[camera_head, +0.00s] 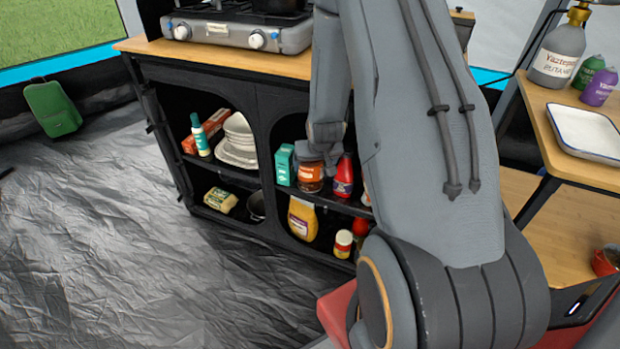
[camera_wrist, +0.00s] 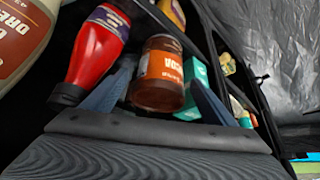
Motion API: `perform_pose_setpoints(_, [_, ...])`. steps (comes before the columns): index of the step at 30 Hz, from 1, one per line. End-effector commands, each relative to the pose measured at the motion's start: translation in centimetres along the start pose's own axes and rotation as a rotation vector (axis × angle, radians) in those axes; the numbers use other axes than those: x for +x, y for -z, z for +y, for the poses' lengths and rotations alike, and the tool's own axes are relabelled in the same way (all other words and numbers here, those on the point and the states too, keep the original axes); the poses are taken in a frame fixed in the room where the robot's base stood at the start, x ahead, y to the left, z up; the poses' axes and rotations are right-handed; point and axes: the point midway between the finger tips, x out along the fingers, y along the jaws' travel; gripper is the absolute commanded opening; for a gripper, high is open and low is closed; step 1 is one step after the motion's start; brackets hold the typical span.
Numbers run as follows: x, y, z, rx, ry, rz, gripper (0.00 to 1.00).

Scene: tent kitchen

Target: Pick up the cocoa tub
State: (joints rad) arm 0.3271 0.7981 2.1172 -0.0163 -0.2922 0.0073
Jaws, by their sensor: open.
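The cocoa tub (camera_head: 311,177) is a brown tub with an orange label, on the upper shelf of the black cabinet's right bay. Whether the fingers touch the tub cannot be told. Part of the tub is hidden behind my gripper in the head view.
A red bottle (camera_wrist: 98,45) stands close on one side of the tub and a teal carton (camera_wrist: 196,85) on the other. The cabinet (camera_head: 258,118) has a wooden top with a stove (camera_head: 240,30). Open floor (camera_head: 110,230) lies to the left.

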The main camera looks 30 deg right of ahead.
Motion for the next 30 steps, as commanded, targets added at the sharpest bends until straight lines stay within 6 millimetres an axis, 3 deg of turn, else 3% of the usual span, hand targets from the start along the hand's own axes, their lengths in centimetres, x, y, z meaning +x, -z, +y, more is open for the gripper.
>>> perform_pose_setpoints(19, [7.4, 0.3, -0.2, 0.002, -0.001, 0.001, 0.8])
perform_pose_setpoints(29, [8.0, 0.4, -0.2, 0.001, -0.001, 0.002, 0.8])
perform_pose_setpoints(30, [8.0, 0.4, -0.2, 0.001, -0.001, 0.002, 0.73])
